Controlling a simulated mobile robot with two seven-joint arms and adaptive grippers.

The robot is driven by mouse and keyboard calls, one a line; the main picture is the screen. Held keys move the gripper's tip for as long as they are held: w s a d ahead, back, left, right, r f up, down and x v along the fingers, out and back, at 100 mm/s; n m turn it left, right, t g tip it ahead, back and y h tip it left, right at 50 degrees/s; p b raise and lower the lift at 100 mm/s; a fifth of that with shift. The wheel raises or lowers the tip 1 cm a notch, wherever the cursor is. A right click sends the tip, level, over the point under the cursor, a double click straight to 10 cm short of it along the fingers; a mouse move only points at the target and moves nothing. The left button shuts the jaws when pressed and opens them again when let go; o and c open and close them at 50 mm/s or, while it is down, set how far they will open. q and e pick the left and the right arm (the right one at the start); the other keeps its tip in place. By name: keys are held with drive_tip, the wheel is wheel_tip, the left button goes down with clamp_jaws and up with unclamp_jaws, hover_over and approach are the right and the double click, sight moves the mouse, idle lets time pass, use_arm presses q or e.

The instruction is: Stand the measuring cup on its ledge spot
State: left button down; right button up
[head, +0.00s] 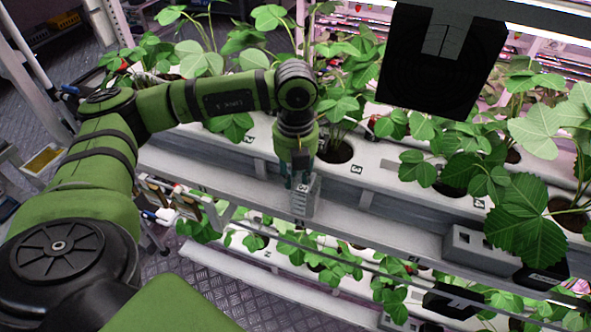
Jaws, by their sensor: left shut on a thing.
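My left gripper (301,178) points down at the front of the berry rack, beside the white planting gutter. It is shut on the measuring cup (305,200), a small grey vessel with marks on its side. The cup looks upright at the grey ledge (235,180) that runs along the rack's front. I cannot tell whether its base touches the ledge. The fingers hide the cup's upper part. No ledge spot can be made out under the cup. My right gripper is not in view.
Strawberry plants grow from holes in the white gutter (375,165) behind the ledge. A grey block with holes (470,248) and a black box (541,274) stand further right on the ledge. A dark panel (428,75) hangs above. A lower planted tier lies below.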

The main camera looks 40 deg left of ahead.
use_arm(q)
drive_tip(key=shift+f, duration=0.2)
drive_tip(key=c, duration=1)
unclamp_jaws()
drive_tip(key=shift+r, duration=0.2)
drive_tip(key=shift+r+b, duration=1.45)
drive_tip(key=shift+r, duration=4.6)
